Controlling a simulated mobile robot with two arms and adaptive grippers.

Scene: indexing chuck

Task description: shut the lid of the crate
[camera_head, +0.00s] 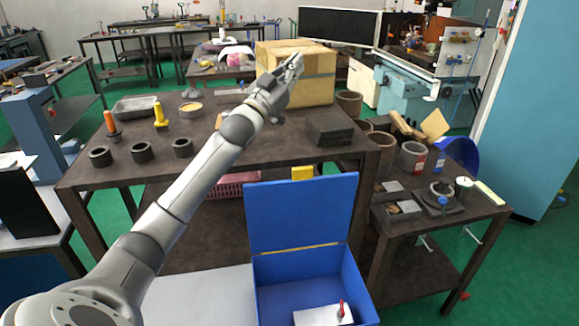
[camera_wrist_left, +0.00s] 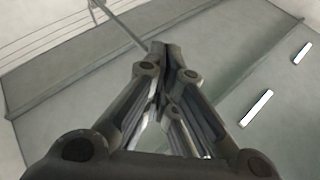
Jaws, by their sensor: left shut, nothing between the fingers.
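The blue crate (camera_head: 262,290) stands at the bottom centre of the head view, in front of the dark workbench. Its blue lid (camera_head: 303,213) stands upright, hinged along the crate's far edge, so the crate is open. A white block with a red part (camera_head: 325,314) shows inside it. My left gripper (camera_head: 297,62) is raised above the bench, in front of the cardboard box and well above and beyond the crate. It is shut and empty. In the left wrist view its fingers (camera_wrist_left: 165,50) meet, with ceiling and lights behind. My right gripper is not in view.
The dark workbench (camera_head: 240,160) carries a cardboard box (camera_head: 315,88), dark rings, a metal tray (camera_head: 135,107) and orange- and yellow-handled tools. A lower side table (camera_head: 440,232) with pots and parts stands right of the crate. A pale surface (camera_head: 200,297) lies left of the crate.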

